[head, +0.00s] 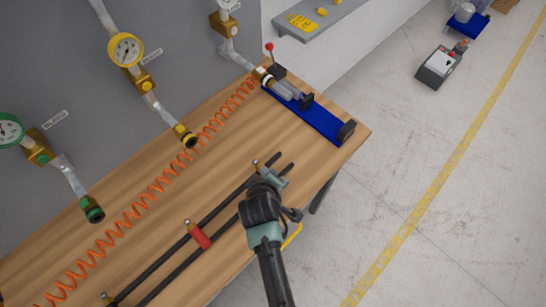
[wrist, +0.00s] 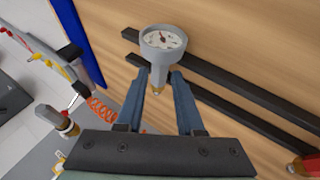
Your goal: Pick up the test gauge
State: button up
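In the wrist view, the test gauge (wrist: 163,41) has a grey round body, a white dial facing the camera and a grey stem with a brass end. In the head view, my gripper (head: 268,183) is at the far right end of the two black rails (head: 228,203).
A red-bodied fitting (head: 199,235) lies across the rails to the left. An orange coiled hose (head: 160,180) runs along the wooden table (head: 225,150). A blue tray (head: 318,122) with a red-knobbed device stands at the back right. Wall gauges (head: 126,49) with hanging hoses line the left.

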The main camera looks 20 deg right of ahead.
jog(key=shift+x, duration=1.2)
grip_shut()
